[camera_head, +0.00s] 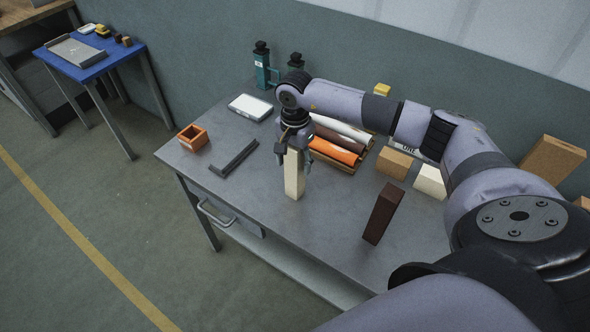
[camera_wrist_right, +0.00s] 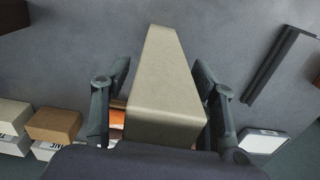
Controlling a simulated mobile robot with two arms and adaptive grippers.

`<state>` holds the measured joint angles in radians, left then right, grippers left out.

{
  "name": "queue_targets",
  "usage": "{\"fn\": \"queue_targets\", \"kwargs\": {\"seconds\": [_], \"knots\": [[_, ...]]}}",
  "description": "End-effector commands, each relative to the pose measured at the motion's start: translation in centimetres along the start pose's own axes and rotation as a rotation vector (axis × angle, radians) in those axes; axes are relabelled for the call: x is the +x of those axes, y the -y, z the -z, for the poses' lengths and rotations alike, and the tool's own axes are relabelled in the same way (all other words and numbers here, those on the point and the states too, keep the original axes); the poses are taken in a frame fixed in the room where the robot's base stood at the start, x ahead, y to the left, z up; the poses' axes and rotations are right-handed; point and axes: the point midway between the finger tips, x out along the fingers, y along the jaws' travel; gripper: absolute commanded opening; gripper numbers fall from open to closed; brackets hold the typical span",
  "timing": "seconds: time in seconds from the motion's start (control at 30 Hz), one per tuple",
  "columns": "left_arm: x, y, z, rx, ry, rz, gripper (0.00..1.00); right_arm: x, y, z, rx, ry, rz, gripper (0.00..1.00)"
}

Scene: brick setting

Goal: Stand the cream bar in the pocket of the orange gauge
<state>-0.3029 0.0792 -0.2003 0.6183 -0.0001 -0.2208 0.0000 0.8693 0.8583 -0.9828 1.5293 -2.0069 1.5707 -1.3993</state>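The cream bar (camera_head: 294,178) stands upright on the grey table, near its front middle. In the right wrist view the bar (camera_wrist_right: 160,85) runs away between my fingers. My right gripper (camera_head: 293,152) points down over its upper part, one finger on each side. In the wrist view the right gripper (camera_wrist_right: 160,75) shows narrow gaps between its fingertips and the bar, so it looks open around it. The orange gauge (camera_head: 193,138), a small open-topped box with a square pocket, sits at the table's left end; the pocket looks empty. My left gripper is out of view.
A dark angle-shaped rail (camera_head: 234,158) lies between gauge and bar. A dark brown block (camera_head: 382,213) stands to the right. Rolls in a tray (camera_head: 343,167), a tan block (camera_head: 394,162) and a white block (camera_head: 430,181) are behind. A white-topped box (camera_head: 250,107) lies at the back left.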

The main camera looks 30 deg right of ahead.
Motion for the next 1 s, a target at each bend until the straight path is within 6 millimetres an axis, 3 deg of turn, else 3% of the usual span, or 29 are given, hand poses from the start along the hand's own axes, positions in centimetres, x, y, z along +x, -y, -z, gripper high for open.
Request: {"fn": "queue_targets", "kwargs": {"seconds": [0.73,1.0], "knots": [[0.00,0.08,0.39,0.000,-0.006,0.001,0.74,-0.06,0.00,0.03,0.001,0.000,0.000,0.01],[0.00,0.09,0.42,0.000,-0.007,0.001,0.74,-0.15,0.04,0.04,0.001,0.000,0.002,0.00]]}}
